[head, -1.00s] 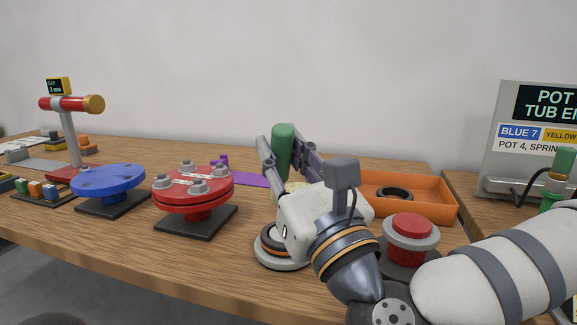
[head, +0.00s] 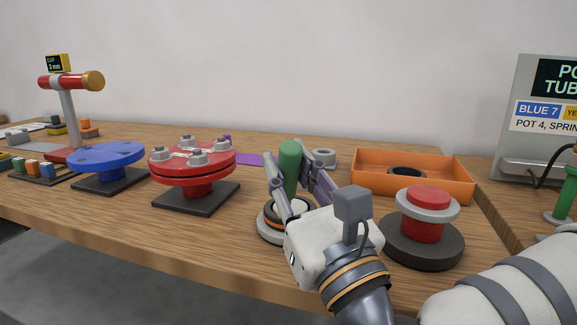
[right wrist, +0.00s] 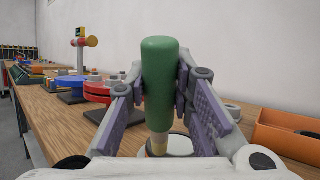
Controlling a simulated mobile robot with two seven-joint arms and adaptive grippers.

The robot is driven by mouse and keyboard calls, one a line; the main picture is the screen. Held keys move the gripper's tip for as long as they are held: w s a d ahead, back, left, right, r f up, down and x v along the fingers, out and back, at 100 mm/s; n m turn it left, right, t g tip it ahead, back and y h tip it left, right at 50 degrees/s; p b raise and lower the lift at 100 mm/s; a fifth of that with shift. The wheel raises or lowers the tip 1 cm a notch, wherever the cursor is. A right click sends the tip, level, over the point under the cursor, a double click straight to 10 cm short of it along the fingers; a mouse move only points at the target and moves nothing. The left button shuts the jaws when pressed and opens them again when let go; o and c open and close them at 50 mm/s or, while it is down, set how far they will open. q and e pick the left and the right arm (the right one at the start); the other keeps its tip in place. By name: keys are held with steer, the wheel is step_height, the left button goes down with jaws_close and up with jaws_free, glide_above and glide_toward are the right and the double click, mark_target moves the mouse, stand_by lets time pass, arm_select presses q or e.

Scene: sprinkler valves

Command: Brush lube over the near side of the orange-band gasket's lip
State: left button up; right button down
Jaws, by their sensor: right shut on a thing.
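The orange-band gasket (head: 264,222) is a black ring with an orange band, resting on a pale round base near the table's front edge. It is partly hidden by my right gripper in the head view. My right gripper (head: 290,172) is shut on the green handle of a brush (head: 289,160), held upright. In the right wrist view the brush (right wrist: 160,85) points down, its pale lower end over or at the gasket (right wrist: 180,146). I cannot tell whether the bristles touch the lip. My left gripper is not in view.
A red flange (head: 192,163) and a blue flange (head: 108,156) stand left. A grey ring-shaped part (head: 322,157) lies behind.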

steer(key=shift+f, duration=0.25)
stand_by(0.3)
steer(key=shift+w+a, duration=0.15)
steer(key=shift+a, duration=0.4)
steer(key=shift+d, duration=0.1)
steer(key=shift+s+d, duration=0.2)
steer(key=shift+d, duration=0.35)
steer(key=shift+s+d, duration=0.15)
steer(key=shift+d, duration=0.4)
steer(key=shift+f, duration=0.1)
